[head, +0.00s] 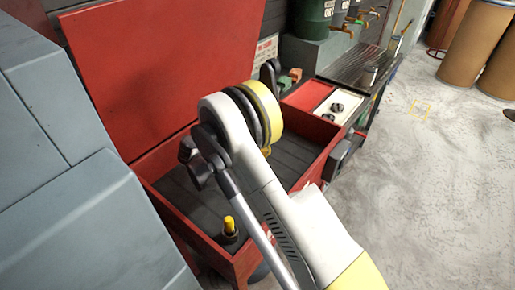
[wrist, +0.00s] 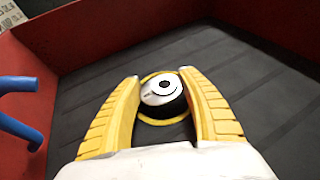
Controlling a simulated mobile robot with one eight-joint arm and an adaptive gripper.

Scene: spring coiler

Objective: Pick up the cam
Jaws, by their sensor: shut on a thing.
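A small round piece, silver and black with a dark centre spot, which I take to be the cam (wrist: 162,92), sits between my fingers in the wrist view. A yellow rim shows around it. My gripper (wrist: 160,77) has its two yellow fingers closed on either side of it, low inside the red box (wrist: 70,37) over the dark ribbed floor. Whether the piece touches the floor cannot be told. In the head view my arm hides the piece and most of the gripper.
A black item with a yellow top (head: 229,230) stands in the box's near end. A blue bent handle (wrist: 22,125) is at the left in the wrist view. The red lid (head: 150,70) stands open. A grey machine (head: 70,190) is at the left; open floor (head: 430,190) lies right.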

